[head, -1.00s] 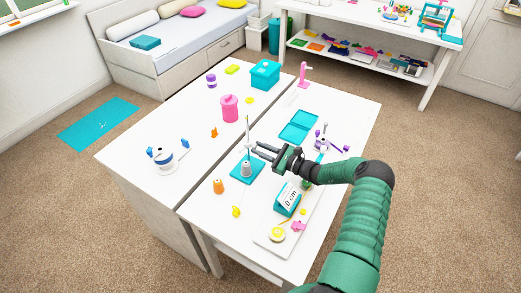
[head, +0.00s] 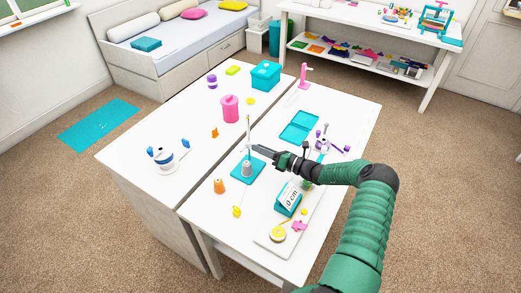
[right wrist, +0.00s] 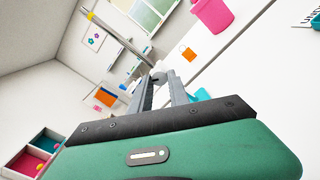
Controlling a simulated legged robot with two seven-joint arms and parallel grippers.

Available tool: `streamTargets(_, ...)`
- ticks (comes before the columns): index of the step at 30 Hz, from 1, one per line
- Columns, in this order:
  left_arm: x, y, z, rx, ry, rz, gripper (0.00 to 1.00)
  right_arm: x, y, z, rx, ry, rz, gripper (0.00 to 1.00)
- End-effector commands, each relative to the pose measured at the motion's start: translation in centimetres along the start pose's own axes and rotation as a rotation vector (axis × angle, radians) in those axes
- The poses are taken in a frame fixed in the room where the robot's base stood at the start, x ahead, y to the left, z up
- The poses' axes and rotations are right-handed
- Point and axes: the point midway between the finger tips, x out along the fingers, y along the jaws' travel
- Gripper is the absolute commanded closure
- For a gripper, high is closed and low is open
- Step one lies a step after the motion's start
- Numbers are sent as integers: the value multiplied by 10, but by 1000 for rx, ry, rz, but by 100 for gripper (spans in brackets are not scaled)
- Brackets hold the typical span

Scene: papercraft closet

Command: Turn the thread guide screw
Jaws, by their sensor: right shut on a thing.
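The thread stand has a teal base (head: 241,172), a grey spool (head: 247,169) and a thin upright rod (head: 248,128). The rod (right wrist: 122,41) crosses the upper left of the right wrist view and has a yellow part near its end. My right gripper (head: 254,149) is at the rod, above the spool. In the right wrist view its fingers (right wrist: 160,83) are shut on a small grey screw (right wrist: 158,76) beside the rod. The fingers partly hide the screw, and it is too small to make out in the head view. My left gripper is not in view.
A teal "0 cm" block (head: 288,199) sits under my right arm. The white tabletop at left (head: 190,125) has free room.

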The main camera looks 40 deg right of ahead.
Motion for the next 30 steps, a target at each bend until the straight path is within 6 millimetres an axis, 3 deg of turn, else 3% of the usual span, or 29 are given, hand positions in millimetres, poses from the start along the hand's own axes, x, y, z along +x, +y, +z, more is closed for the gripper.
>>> streamTargets(18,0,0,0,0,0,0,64,-2,-5,5,574,-11,-9,100)
streamTargets(30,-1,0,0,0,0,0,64,-2,-6,4,849,-13,-10,100)
